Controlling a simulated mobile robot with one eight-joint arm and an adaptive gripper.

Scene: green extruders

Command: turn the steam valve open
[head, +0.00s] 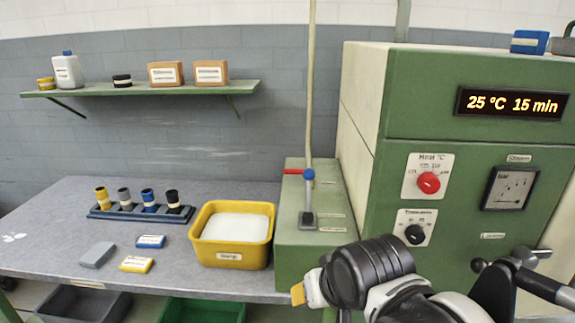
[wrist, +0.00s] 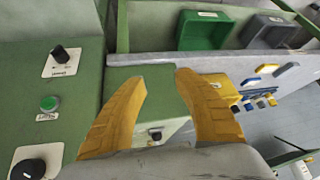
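A blue valve body (head: 309,174) with a red lever (head: 293,172) sits on a thin upright pipe above a narrow green box (head: 287,235). The lever points left, across the pipe. No label I can read names it as the steam valve. My gripper (head: 298,294) is in front of the green box, lower than the lever and apart from it. In the wrist view my gripper (wrist: 160,75) has its two yellow fingers spread with nothing held between them. I cannot make out the valve in the wrist view.
The green machine (head: 450,100) stands right, with a red knob (head: 428,183), a black knob (head: 415,234) and a gauge (head: 510,188). A yellow tub (head: 230,256) sits on the grey bench left of the box. A green shelf (head: 150,88) hangs behind.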

